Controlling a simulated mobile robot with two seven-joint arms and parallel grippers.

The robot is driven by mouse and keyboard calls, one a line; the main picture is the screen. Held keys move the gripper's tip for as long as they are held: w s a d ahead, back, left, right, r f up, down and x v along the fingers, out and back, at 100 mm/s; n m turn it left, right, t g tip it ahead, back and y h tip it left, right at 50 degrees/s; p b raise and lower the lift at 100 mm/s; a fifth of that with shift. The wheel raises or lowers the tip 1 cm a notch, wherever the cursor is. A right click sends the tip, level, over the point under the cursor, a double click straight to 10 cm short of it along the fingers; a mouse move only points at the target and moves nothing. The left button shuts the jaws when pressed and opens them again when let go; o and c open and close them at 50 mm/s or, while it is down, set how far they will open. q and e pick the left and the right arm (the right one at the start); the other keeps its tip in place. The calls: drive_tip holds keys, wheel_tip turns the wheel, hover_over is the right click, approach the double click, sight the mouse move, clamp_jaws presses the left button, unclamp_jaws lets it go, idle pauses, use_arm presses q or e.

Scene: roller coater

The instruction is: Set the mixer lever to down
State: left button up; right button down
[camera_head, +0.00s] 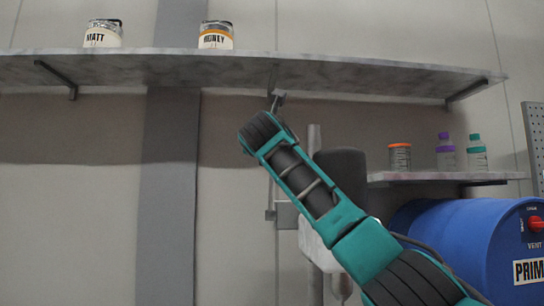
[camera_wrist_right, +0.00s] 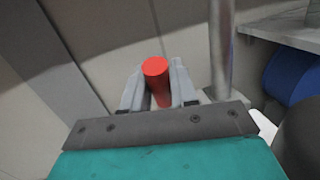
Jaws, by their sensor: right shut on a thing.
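The red cylindrical handle (camera_wrist_right: 156,80), which looks like the grip of the mixer lever, sits between the fingers of my right gripper (camera_wrist_right: 157,88) in the right wrist view. The gripper is shut on it. In the head view my right arm reaches up from the lower right and hides the gripper and the handle. The mixer (camera_head: 313,245) stands partly behind that arm, with a grey post and a pale housing. The lever's angle cannot be read. My left gripper is out of view.
A long shelf (camera_head: 150,68) with two labelled cans (camera_head: 103,36) (camera_head: 216,37) runs above the arm. A lower shelf (camera_head: 440,176) at right holds a jar (camera_head: 399,157) and two bottles. A blue drum (camera_head: 455,240) stands below it. The wall at left is bare.

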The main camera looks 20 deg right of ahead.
use_arm(q)
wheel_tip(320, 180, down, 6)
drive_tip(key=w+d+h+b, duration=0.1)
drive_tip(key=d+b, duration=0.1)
drive_tip(key=b, duration=0.6)
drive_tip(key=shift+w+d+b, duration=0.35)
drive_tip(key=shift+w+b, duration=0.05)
use_arm(e)
drive_tip(key=s+a+f+m+t+h, duration=0.1)
drive_tip(key=s+f+t+h, duration=0.1)
drive_tip(key=s+f+t, duration=0.1)
drive_tip(key=s+t, duration=0.1)
drive_tip(key=s, duration=0.1)
drive_tip(key=shift+s+f+h, duration=0.3)
drive_tip(key=shift+s+f, duration=0.05)
drive_tip(key=shift+s, duration=0.05)
drive_tip(key=c, duration=1.1)
unclamp_jaws()
drive_tip(key=shift+o, duration=0.7)
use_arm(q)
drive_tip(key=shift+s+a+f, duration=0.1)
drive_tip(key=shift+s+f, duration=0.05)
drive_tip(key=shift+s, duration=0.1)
use_arm(e)
drive_tip(key=shift+a, duration=0.1)
